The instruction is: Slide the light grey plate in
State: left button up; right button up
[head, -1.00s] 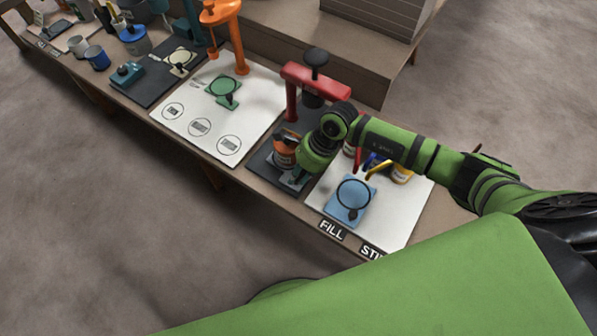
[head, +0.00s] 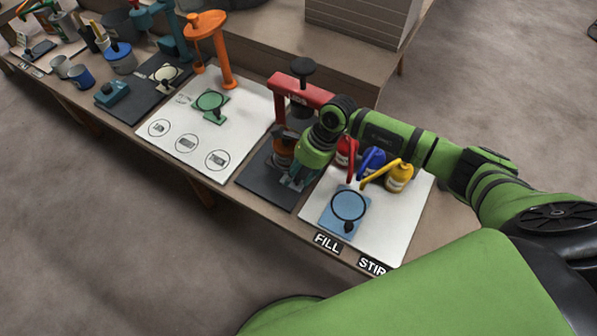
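My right gripper (head: 297,176) points down over the dark mat (head: 262,186) at the front of the red press (head: 305,89). Its dark fingertips are small and partly hidden by its own green wrist, so I cannot tell whether they are open or shut. A small light grey patch (head: 288,182) shows at the fingertips; it may be the light grey plate, mostly hidden. An orange round part (head: 282,152) sits under the press, just left of the wrist. My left gripper is out of view.
Red, blue and yellow (head: 399,176) bottles stand behind the blue stand (head: 348,210) on the right white board (head: 325,193). The left white board (head: 205,150) holds a green stand (head: 211,103). An orange post fixture (head: 212,45) stands behind it. The bench's front edge is close.

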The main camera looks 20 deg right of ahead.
jog(key=v, duration=1.2)
